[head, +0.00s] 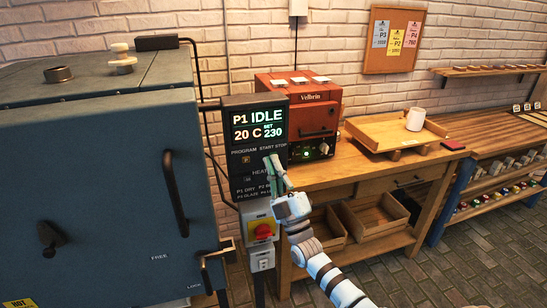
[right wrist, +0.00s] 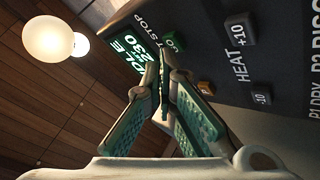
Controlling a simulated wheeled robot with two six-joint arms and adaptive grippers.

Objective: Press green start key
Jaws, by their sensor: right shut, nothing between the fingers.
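The control panel (head: 238,195) is a dark upright box on the right of the blue kiln. Its display (head: 258,124) reads P1 IDLE, 20 C, SET 230. A green key (right wrist: 174,42) shows in the right wrist view, just beyond and right of the fingertips; the gripper hides the START and STOP keys in the head view. My right gripper (head: 272,165) is shut and empty, its fingertips in front of the panel below the START STOP lettering. It also shows in the right wrist view (right wrist: 161,62). I cannot tell whether it touches the panel. My left gripper is out of view.
An orange key (right wrist: 205,87) and dark heat keys (right wrist: 262,97) lie near the fingertips. A red switch (head: 264,230) on a yellow plate sits below the panel. The blue kiln (head: 90,180) stands left; a wooden bench (head: 375,180) with a red oven (head: 290,100) stands right.

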